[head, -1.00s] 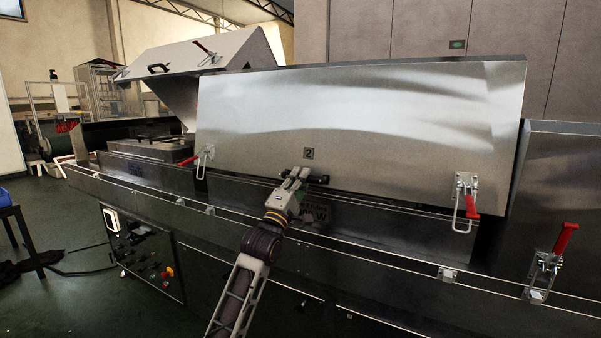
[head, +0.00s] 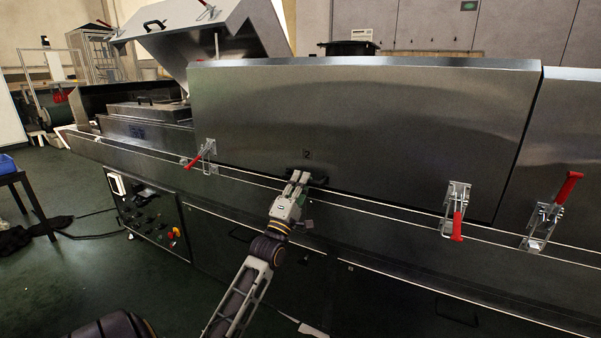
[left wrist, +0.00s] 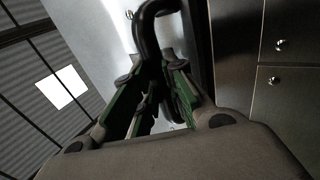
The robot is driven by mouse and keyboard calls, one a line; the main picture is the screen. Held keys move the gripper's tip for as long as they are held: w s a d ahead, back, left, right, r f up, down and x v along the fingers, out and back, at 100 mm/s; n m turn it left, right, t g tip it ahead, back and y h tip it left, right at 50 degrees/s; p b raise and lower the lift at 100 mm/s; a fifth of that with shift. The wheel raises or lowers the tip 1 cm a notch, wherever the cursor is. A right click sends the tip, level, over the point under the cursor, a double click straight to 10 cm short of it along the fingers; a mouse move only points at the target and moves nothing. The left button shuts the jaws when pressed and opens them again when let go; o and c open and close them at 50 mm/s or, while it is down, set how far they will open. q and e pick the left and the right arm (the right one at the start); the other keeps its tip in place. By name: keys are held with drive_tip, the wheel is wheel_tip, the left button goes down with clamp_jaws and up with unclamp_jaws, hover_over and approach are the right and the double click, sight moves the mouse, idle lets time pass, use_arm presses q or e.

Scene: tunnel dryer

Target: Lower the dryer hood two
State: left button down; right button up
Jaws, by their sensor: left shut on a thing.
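Dryer hood two (head: 370,120), a large steel panel marked 2, stands nearly upright with its lower edge close to the long dryer body's upper edge. Its black handle (head: 318,181) sits below the number. My left gripper (head: 299,178) is at this handle, shut on it. In the left wrist view the handle (left wrist: 150,25) runs between the fingers of the left gripper (left wrist: 155,95). The gripper hides part of the handle in the head view. My right gripper is not in view.
Red-handled latches hang at the hood's left (head: 207,155) and right (head: 456,208) lower corners; another red-handled latch (head: 552,213) is farther right. A neighbouring hood (head: 215,40) stands raised at back left. A control panel (head: 148,218) is on the dryer's front. The floor at left is mostly clear.

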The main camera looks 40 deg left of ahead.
use_arm(q)
drive_tip(key=shift+w+f, duration=0.1)
drive_tip(key=shift+f, duration=1.4)
drive_tip(key=shift+d, duration=0.1)
drive_tip(key=c, duration=1.5)
unclamp_jaws()
drive_tip(key=shift+o, duration=0.2)
drive_tip(key=shift+r, duration=0.2)
drive_tip(key=v, duration=1.2)
drive_tip(key=shift+a+f, duration=0.15)
drive_tip(key=shift+a, duration=0.05)
drive_tip(key=shift+w, duration=0.1)
drive_tip(key=shift+d+f, duration=0.1)
